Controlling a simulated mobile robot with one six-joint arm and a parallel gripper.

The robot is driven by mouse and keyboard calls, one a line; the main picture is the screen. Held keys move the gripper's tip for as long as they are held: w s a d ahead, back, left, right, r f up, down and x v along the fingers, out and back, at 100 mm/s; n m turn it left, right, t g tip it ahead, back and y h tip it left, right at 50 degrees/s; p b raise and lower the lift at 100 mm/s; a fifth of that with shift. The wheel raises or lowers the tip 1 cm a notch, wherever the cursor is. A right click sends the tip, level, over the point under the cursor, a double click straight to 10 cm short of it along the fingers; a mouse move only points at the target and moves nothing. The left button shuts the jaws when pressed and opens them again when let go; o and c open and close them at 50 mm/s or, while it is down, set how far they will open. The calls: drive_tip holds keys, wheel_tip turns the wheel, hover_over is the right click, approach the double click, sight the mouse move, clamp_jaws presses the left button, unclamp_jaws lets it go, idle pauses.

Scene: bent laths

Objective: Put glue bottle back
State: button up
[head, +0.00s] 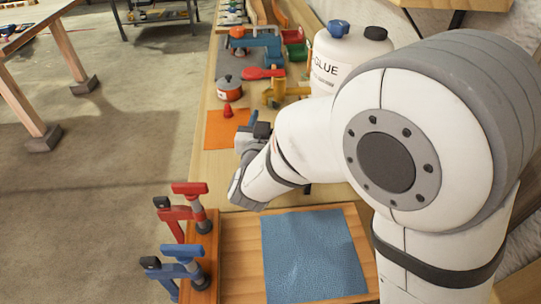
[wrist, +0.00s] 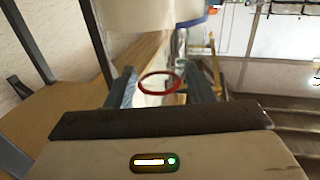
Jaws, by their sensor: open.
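A large white container lettered GLUE (head: 330,68), with a blue cap and a black cap, stands upright on the bench at the back right. A small red cone (head: 228,111) stands on an orange mat (head: 222,133); I cannot tell whether it is part of a glue bottle. My gripper (head: 254,128) is above the bench, right of the mat. In the wrist view my gripper (wrist: 161,90) is open, with a red ring (wrist: 160,92) showing between its fingers. I cannot tell what the ring belongs to or whether anything touches it. My arm hides part of the bench.
A blue sheet (head: 312,258) lies on the near board. Red clamps (head: 188,212) and blue clamps (head: 178,268) stick up at the near left edge.

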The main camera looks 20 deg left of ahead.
drive_tip(key=shift+c, duration=0.2)
clamp_jaws()
idle(0.5)
